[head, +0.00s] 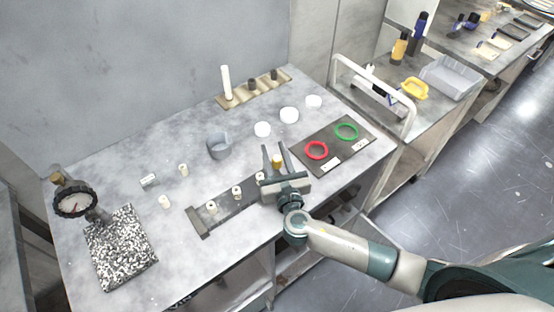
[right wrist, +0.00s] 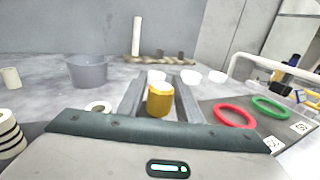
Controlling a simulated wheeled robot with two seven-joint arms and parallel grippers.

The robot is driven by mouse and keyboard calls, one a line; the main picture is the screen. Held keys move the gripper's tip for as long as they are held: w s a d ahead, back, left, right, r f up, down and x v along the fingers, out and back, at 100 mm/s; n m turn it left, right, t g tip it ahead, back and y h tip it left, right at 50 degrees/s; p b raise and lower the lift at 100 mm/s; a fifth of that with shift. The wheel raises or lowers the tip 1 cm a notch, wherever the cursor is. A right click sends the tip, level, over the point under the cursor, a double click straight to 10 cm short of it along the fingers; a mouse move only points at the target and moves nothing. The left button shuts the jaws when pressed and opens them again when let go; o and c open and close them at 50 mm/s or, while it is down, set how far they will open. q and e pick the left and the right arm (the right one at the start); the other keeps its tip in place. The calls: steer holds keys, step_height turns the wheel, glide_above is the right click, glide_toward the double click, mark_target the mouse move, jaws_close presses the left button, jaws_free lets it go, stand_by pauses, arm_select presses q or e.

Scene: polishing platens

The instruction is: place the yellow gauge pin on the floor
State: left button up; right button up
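The yellow gauge pin (head: 277,161) is a short yellow cylinder on the grey bench top. My right gripper (head: 275,152) is over the bench with its two fingers on either side of the pin. In the right wrist view the pin (right wrist: 160,99) stands upright between the fingers, with a narrow gap on each side, so the gripper looks open. The grey floor (head: 480,150) lies to the right of the bench, below it. My left gripper is not in view.
A dark mat (head: 335,158) holds a red ring (head: 316,150) and a green ring (head: 347,131). A dark rack (head: 225,222) with white pieces is left of my gripper. A grey cup (head: 219,146) and white discs stand behind. A white rail (head: 375,113) edges the side bench.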

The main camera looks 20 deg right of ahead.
steer(key=shift+w, duration=0.25)
steer(key=c, duration=0.8)
jaws_close()
steer(key=shift+r, duration=0.4)
step_height(320, 180, up, 4)
steer(key=shift+f+b, duration=0.25)
steer(key=shift+b, duration=0.2)
steer(key=s+d+r+b, duration=0.2)
steer(key=d+r, duration=0.4)
steer(key=d, duration=0.5)
steer(key=shift+s+d+r, duration=0.2)
steer(key=shift+s+r, duration=0.2)
steer(key=shift+s, duration=0.1)
